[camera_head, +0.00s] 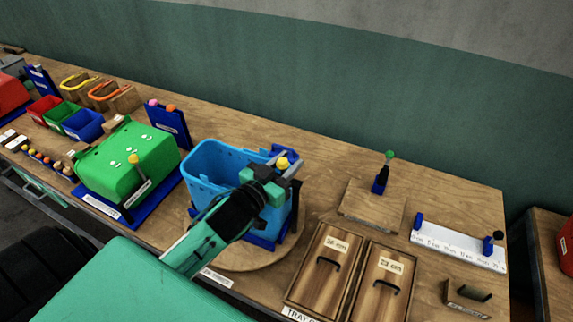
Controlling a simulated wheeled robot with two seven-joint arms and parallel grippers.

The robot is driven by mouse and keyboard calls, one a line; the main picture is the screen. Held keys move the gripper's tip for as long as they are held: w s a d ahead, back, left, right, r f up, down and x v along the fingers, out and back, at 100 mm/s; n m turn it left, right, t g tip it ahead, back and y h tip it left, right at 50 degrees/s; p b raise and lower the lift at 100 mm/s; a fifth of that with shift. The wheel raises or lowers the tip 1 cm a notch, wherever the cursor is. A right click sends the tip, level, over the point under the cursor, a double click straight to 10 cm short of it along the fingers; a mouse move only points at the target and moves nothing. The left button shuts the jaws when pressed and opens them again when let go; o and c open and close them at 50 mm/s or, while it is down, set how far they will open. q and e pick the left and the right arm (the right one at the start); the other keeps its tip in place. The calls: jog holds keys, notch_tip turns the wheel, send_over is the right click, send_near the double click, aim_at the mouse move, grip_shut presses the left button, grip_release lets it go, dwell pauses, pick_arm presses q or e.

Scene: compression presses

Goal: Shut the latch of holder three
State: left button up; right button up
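A light-blue open-topped holder (216,163) stands on a round wooden turntable on the bench; I read no number on it. A dark-blue bracket with a yellow knob (283,162) is at its upper right edge and looks like its latch. My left gripper (272,176) is at that corner, right by the knob. My arm and gripper hide the holder's front and part of the latch, so I cannot tell whether they touch or whether the fingers are open. My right gripper is not in view.
A green holder (125,165) on a blue base stands to the left. Two wooden lidded boxes (323,268) lie to the right. Behind them is a wooden block with a green-tipped post (381,180). A white labelled rail (455,247) is at the far right.

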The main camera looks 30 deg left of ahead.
pick_arm(q)
jog(key=shift+d+f, duration=0.1)
jog(key=shift+f, duration=0.05)
jog(key=shift+s+f+b, duration=0.25)
jog(key=shift+s+b, duration=0.1)
jog(key=shift+s, duration=0.05)
jog(key=s+b, duration=0.1)
jog(key=s, duration=0.1)
jog(key=s+a+b, duration=0.1)
jog(key=s, duration=0.2)
jog(key=s+b, duration=0.1)
jog(key=s, duration=0.1)
jog(key=shift+s+a, duration=0.2)
jog(key=shift+s, duration=0.15)
jog(key=shift+s+a+r+p, duration=0.15)
jog(key=shift+s+p, duration=0.3)
jog(key=shift+s, duration=0.45)
jog(key=shift+s+a+r+p, duration=0.1)
jog(key=shift+s+p, duration=0.35)
jog(key=shift+s, duration=0.4)
jog(key=shift+s+a+r+p, duration=0.15)
jog(key=shift+s+p, duration=0.3)
jog(key=shift+s, duration=0.45)
jog(key=shift+f, duration=0.1)
